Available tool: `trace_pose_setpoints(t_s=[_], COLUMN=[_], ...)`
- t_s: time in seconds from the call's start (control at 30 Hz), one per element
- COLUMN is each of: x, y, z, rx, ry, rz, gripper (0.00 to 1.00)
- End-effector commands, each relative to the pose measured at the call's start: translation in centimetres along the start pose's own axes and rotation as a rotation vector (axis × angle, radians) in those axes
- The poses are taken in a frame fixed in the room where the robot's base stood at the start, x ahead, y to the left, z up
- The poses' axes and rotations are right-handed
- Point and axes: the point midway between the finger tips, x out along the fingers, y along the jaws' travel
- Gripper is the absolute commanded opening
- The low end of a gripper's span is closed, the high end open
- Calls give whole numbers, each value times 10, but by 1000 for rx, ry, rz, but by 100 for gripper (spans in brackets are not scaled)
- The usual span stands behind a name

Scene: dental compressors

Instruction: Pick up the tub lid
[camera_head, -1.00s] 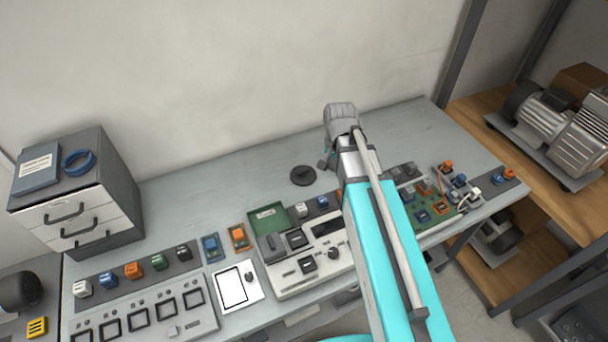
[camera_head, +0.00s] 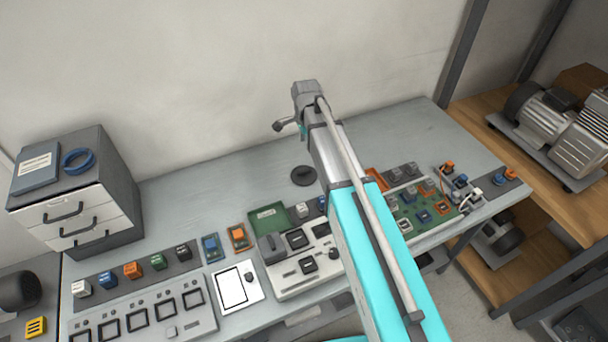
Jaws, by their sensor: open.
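A dark round lid (camera_head: 303,176), which I take to be the tub lid, lies flat on the grey bench behind the instruments. It has a small raised knob near its middle. My gripper (camera_head: 281,126) shows small and dark at the far end of my arm, up and slightly left of the lid in the picture. It is open, apart from the lid, with nothing seen in it. My arm passes just right of the lid. The finger details are too small to make out.
A drawer cabinet (camera_head: 75,190) is at the left. A green circuit board (camera_head: 425,210) lies right of my arm. The bench left of the lid is clear.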

Motion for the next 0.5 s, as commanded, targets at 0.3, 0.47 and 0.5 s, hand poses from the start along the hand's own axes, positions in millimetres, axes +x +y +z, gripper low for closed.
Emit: trace_pose_setpoints(t_s=[0.3, 0.47, 0.5], x=[4, 14, 17], y=[0, 0, 0], z=[0, 0, 0], rx=[-2, -2, -2], ry=[0, 0, 0], rz=[0, 0, 0], gripper=[60, 60, 60])
